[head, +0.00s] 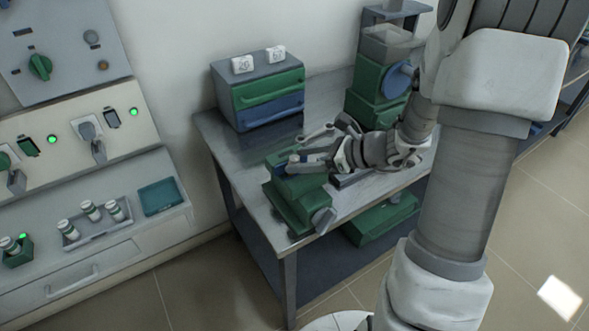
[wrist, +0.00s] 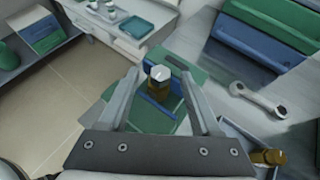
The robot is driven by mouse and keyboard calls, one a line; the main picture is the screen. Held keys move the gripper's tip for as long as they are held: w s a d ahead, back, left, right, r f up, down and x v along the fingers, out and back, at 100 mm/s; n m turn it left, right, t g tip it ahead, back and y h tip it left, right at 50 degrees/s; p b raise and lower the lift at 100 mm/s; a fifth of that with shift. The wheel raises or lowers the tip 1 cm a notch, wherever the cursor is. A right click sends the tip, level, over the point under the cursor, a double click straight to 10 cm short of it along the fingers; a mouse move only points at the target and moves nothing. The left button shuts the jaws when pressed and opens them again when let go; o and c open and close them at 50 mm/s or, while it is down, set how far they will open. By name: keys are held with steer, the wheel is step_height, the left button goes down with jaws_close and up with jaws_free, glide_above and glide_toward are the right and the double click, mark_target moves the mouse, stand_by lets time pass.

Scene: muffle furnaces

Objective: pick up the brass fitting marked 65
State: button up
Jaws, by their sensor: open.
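A brass fitting (wrist: 158,88) with a pale top stands upright on a green block-like fixture (wrist: 143,116), beside a blue strip. Its mark is too small to read. In the wrist view it appears between the two fingers of my gripper (wrist: 160,82), which are apart, with a gap on each side. I cannot tell how far below the fingertips it is. A second brass piece (wrist: 268,157) lies in a tray at the lower right. In the head view my gripper (head: 300,162) is over the green fixture (head: 297,203), and the fitting is not clearly seen.
A wrench (wrist: 258,100) lies on the metal bench (head: 225,140). A green and blue drawer unit (head: 267,98) stands at the bench's back left, and a green machine (head: 375,95) at the back right. A counter with a vial tray (head: 97,228) is to the left.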

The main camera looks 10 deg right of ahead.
jaws_close()
steer(key=shift+r, duration=0.15)
